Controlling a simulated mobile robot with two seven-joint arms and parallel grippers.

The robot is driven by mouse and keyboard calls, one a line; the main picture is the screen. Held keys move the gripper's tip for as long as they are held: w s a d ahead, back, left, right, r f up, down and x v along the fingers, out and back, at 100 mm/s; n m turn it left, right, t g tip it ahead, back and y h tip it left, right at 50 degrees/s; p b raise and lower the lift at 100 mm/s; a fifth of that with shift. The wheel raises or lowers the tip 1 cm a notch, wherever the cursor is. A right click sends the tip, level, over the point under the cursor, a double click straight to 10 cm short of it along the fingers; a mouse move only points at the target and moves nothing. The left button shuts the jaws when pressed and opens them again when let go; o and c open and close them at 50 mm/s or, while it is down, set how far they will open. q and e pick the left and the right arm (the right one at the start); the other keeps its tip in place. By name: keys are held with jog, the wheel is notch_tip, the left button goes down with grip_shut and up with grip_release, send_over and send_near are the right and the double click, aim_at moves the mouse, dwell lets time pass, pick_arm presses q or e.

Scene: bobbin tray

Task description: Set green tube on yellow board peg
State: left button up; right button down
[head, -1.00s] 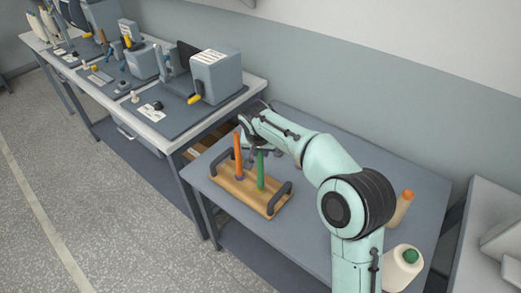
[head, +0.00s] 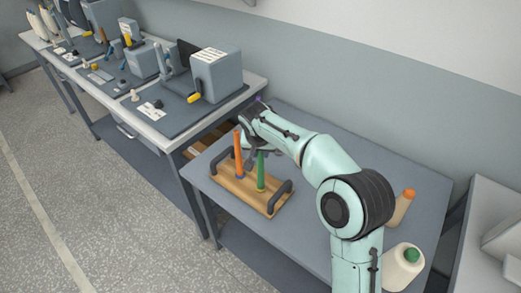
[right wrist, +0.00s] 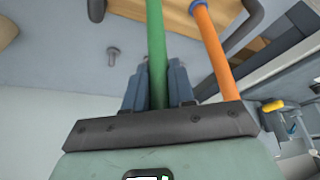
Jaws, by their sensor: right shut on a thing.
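The green tube (head: 261,172) stands upright on the wooden bobbin tray (head: 229,184), to the right of an orange tube (head: 238,155). My right gripper (head: 256,152) is at the upper part of the green tube. In the right wrist view the green tube (right wrist: 156,45) runs between the two grey-blue fingers (right wrist: 157,88), which are shut on it. The grey board with a yellow crank (head: 194,98) lies on the long bench; a small peg (head: 158,105) near a white label is too small to make out well. My left gripper is not in view.
The orange tube (right wrist: 215,45) stands close beside my fingers. The tray has dark handles (head: 280,196) at its ends. More boards and machines (head: 143,62) line the bench.

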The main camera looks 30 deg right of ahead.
jog(key=shift+f, duration=0.3)
jog(key=c, duration=0.9)
grip_release()
jog(key=shift+o, duration=0.2)
jog(key=v, duration=1.3)
jog(key=shift+r+p, duration=0.2)
jog(key=shift+p, duration=0.1)
jog(key=shift+a, duration=0.1)
